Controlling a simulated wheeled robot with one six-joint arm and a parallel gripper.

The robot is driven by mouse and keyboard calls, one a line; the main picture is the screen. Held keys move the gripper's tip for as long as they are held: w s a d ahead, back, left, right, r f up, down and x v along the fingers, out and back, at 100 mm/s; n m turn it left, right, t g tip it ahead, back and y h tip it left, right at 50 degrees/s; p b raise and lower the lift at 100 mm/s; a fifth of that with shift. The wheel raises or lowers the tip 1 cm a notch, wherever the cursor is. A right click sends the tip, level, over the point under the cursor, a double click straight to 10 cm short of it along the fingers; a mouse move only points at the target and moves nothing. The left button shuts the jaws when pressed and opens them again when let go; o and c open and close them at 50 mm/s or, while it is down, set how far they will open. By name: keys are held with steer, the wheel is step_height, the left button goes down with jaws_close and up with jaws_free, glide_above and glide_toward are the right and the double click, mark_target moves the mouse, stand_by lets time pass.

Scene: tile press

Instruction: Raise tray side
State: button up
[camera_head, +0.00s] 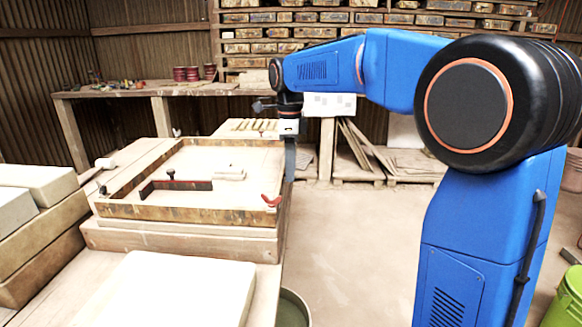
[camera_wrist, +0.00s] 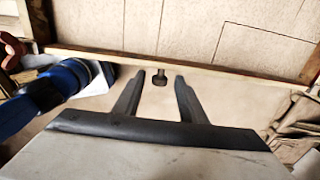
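The tray (camera_head: 180,214) is a shallow wooden frame lying on a stacked wooden base on the bench in the head view. Its thin wooden side (camera_wrist: 225,69) crosses the wrist view, with the pale jointed tray floor beyond it. A small dark knob (camera_wrist: 159,79) sticks out from this side. My gripper (camera_head: 289,170) is at the tray's right side, pointing down, in the head view. In the wrist view my gripper (camera_wrist: 159,76) is open, its two dark fingers on either side of the knob with gaps visible. Whether the fingertips reach past the knob is hard to tell.
A red hook-shaped piece (camera_head: 271,201) sits at the tray's near right corner. A dark strip (camera_head: 175,185) and a pale bar (camera_head: 230,174) lie inside the tray. Pale slabs (camera_head: 170,290) lie in front and at left.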

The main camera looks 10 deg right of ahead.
step_height(320, 180, up, 17)
steer(key=shift+r, duration=0.2)
stand_by(0.6)
steer(key=shift+a, duration=0.1)
steer(key=s+d+f+n+t, duration=0.1)
steer(key=s+d+f+n, duration=0.2)
steer(key=s+f+n, duration=0.45)
steer(key=s+d+f+n+t, duration=0.1)
steer(key=s+d+f+n, duration=0.25)
steer(key=s, duration=0.75)
steer(key=s+d+f+n+t, duration=0.2)
steer(key=s+f+n, duration=0.8)
steer(key=s+f, duration=0.6)
step_height(320, 180, down, 3)
steer(key=shift+d+f+n+t, duration=0.2)
steer(key=shift+d+n+t, duration=0.15)
steer(key=shift+d, duration=0.4)
